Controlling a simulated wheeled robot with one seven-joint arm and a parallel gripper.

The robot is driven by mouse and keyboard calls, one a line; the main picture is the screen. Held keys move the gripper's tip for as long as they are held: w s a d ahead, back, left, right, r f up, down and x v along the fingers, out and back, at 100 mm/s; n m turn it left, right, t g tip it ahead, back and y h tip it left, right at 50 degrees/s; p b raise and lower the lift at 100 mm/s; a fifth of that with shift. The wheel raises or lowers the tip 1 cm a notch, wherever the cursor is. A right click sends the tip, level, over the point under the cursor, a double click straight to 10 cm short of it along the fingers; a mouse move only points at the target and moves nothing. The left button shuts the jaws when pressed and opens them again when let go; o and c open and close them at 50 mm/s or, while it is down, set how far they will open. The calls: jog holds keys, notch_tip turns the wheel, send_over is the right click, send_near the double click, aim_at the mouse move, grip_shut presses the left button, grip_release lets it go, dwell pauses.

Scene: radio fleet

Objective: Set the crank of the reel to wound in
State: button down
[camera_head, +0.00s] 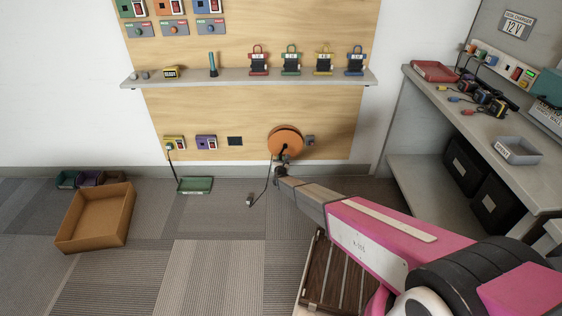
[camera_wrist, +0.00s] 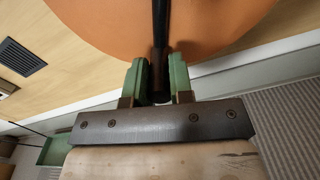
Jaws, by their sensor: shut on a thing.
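The reel (camera_head: 285,140) is an orange disc mounted low on the wooden wall panel. In the wrist view the reel (camera_wrist: 215,25) fills the top of the picture. Its crank (camera_wrist: 160,35) is a dark bar in front of the disc. My gripper (camera_wrist: 159,82) has its green fingers on either side of the dark crank handle and is shut on it. In the head view my gripper (camera_head: 281,167) is just below the disc, and it largely hides the crank there.
A dark cable runs down from the reel area to a plug (camera_head: 250,201) on the floor. A shelf (camera_head: 230,81) with several padlock-like items is above. A workbench (camera_head: 480,130) stands at the right. A cardboard box (camera_head: 73,244) and green tray (camera_head: 195,185) lie left.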

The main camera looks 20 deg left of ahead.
jog(key=shift+r, duration=0.1)
jog(key=c, duration=1)
grip_release()
jog(key=v, duration=1)
jog(key=shift+s, duration=0.35)
